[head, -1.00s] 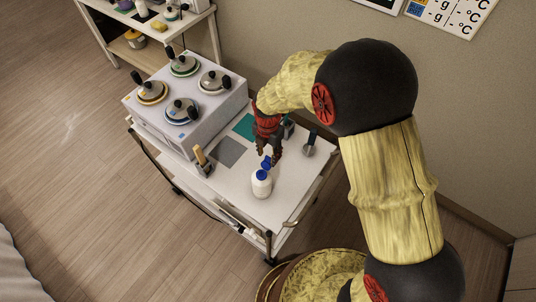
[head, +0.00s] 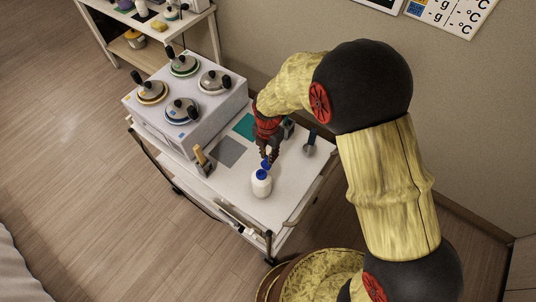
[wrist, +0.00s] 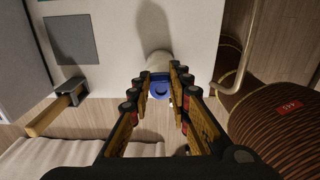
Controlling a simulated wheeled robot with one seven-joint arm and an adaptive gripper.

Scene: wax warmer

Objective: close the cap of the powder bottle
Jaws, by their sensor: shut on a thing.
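The powder bottle (head: 261,187) is white and stands upright on the white cart top, near its front edge. Its blue cap (head: 261,174) is on top, with a second blue part, the raised lid (head: 265,163), just behind it by my fingers. My gripper (head: 269,161) points down at the lid from behind the bottle. In the wrist view the blue cap (wrist: 160,90) lies between my fingertips (wrist: 161,74), which are shut on it. The white bottle body (wrist: 158,62) shows beyond them. The fingers hide the cap's sides.
A white wax warmer (head: 190,115) with several lidded pots stands at the back left of the cart. The cart's front right has free room.

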